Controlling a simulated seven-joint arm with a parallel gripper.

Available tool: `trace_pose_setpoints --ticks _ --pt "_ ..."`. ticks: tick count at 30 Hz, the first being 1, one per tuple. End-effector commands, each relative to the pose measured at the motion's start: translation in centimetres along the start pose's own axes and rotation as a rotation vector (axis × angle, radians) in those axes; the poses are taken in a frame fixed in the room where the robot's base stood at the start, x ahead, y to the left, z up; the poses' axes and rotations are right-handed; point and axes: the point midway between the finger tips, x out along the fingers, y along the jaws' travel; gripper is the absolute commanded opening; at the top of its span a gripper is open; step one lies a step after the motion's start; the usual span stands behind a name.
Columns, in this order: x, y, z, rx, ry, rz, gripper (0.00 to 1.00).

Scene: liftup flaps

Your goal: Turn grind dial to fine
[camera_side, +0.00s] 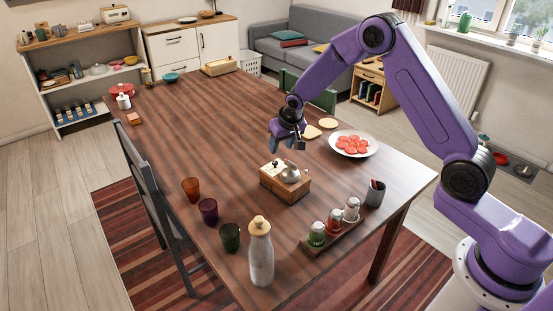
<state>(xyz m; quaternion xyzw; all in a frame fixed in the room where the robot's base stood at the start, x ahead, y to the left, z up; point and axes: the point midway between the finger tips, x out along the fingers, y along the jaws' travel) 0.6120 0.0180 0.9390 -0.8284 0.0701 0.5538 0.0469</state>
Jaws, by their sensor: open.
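A wooden box with a cream top and a metal dome, which looks like the grinder (284,190), stands on the dining table (200,105) near its middle. Small dark marks show on the cream top left of the dome. I cannot make out the grind dial or its setting at this size. My gripper (287,144) hangs just behind and above the grinder, fingers pointing down. It is open and empty, apart from the box.
A plate of red slices (354,144) and pale round slices (320,127) lie behind right. A rack of shakers (333,228) and a dark cup (375,193) stand front right. A bottle (260,252) and coloured glasses (208,211) stand front left. The table's far left is mostly clear.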

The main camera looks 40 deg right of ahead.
Motion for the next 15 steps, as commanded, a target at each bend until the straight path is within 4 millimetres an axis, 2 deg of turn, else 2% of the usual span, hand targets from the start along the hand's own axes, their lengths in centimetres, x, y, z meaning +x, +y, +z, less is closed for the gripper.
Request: trace_pose_setpoints --ticks 9,15 --pt "5.1 0.0 0.0 0.0 -0.001 0.001 0.48" --pt "7.3 0.0 0.0 0.001 0.0 0.001 0.48"
